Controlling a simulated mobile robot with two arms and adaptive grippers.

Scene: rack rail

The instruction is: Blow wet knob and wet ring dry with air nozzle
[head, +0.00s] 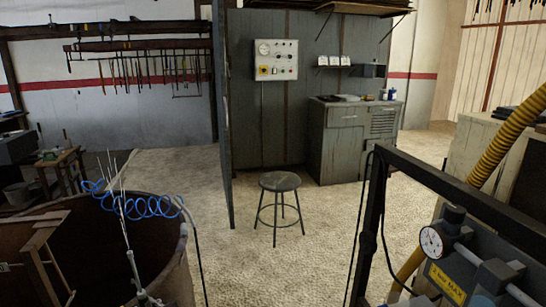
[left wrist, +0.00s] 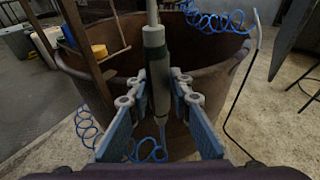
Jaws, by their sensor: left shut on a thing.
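The air nozzle (left wrist: 155,75) is a grey cylinder with a thin tube, pointing up and away in the left wrist view. My left gripper (left wrist: 158,92) is shut on it, with a blue-grey finger on each side. The nozzle's slim tip also shows at the lower left of the head view (head: 133,265). Thin pale streaks fan upward above that tip. A blue coiled hose (head: 150,206) hangs by the large rusty barrel (head: 176,265). I cannot pick out the wet knob or wet ring in either view. My right gripper is out of both views.
A dark round stool (head: 281,182) stands mid-floor. A grey cabinet (head: 343,143) is behind it. A machine with a gauge (head: 432,242) and yellow ribbed hose (head: 505,140) fills the right side. A wooden frame (head: 35,245) stands lower left. Floor around the stool is clear.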

